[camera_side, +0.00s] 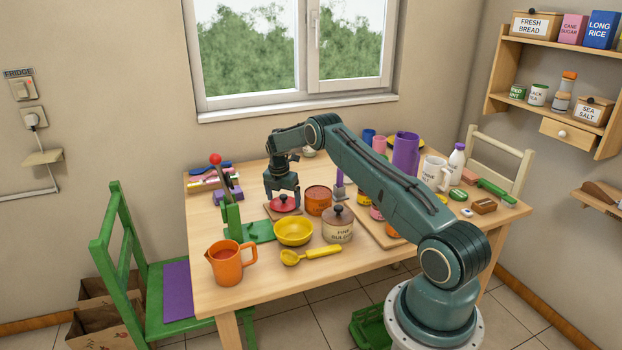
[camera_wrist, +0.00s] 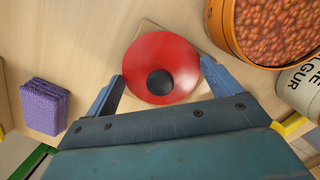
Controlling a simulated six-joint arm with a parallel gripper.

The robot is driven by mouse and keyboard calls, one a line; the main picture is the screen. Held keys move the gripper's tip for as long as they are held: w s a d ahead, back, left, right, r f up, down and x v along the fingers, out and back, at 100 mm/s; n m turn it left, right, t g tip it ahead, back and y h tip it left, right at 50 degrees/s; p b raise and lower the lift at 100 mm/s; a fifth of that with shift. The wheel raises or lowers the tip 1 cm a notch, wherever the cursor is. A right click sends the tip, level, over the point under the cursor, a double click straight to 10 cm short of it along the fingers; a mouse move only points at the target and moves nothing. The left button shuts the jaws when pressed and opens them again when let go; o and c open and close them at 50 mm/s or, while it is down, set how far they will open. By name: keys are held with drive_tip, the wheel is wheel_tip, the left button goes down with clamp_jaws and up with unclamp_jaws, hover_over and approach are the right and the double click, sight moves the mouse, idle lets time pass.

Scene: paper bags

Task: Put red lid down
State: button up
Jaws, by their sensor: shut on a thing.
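The red lid (camera_side: 284,204) is a round, shallow dome with a black knob (camera_wrist: 160,83). It also shows in the wrist view (camera_wrist: 160,52), between my two fingers. My gripper (camera_side: 283,194) points down and is shut on the lid, with a finger at either side of its rim. The lid is level over a small light wooden board (camera_side: 271,211), whose corners show past the lid in the wrist view (camera_wrist: 206,45). I cannot tell whether the lid touches the board.
An orange pot (camera_side: 318,203) with reddish contents stands open right of the lid. A purple sponge (camera_wrist: 43,107) lies to the left. Bare table shows at the front (camera_side: 275,285).

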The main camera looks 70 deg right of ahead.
sight(281, 205)
drive_tip(key=shift+f, duration=0.15)
drive_tip(key=o, duration=0.7)
wheel_tip(281, 205, up, 12)
drive_tip(key=a, duration=0.1)
drive_tip(key=shift+a, duration=0.4)
idle(0.5)
